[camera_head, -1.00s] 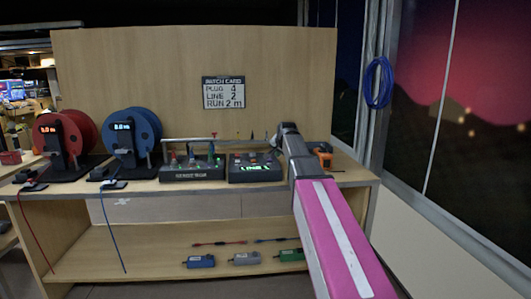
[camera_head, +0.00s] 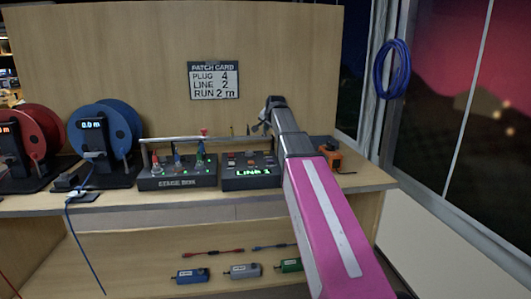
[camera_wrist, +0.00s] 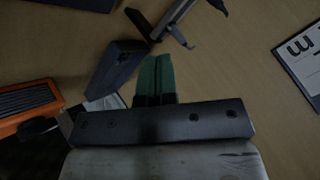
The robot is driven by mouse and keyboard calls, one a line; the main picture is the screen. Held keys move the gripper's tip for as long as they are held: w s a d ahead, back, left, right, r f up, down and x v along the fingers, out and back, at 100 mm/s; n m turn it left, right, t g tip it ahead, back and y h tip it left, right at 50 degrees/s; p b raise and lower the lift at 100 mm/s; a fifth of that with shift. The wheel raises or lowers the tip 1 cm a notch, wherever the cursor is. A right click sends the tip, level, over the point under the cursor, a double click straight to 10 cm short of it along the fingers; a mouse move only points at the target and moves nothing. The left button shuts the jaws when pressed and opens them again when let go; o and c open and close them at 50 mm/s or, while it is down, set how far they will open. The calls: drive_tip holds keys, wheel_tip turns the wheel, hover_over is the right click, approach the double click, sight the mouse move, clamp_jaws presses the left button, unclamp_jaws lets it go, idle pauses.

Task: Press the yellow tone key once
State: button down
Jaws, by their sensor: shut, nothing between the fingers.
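The dark tone box (camera_head: 250,178) with a green "LINE 1" display stands on the bench. Small keys sit on its top, but they are too small and dim for me to tell which is yellow. My gripper (camera_head: 257,128) is above and behind the box in the head view, apart from it, in front of the wooden back panel. In the wrist view my gripper's green-and-black fingers (camera_wrist: 155,75) are together, with nothing seen between them. The tone key is not recognisable in the wrist view.
The stage box (camera_head: 177,180), with coloured plugs and a rail, stands left of the tone box. A blue reel (camera_head: 105,128) and red reel are further left. An orange device (camera_head: 330,158) is right, partly behind my arm. The patch card (camera_head: 214,81) reads line 2.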

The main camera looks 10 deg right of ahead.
sight(268, 152)
drive_tip(key=shift+f, duration=4.45)
drive_tip(key=shift+f, duration=0.8)
drive_tip(key=shift+r, duration=0.8)
drive_tip(key=shift+r, duration=2.5)
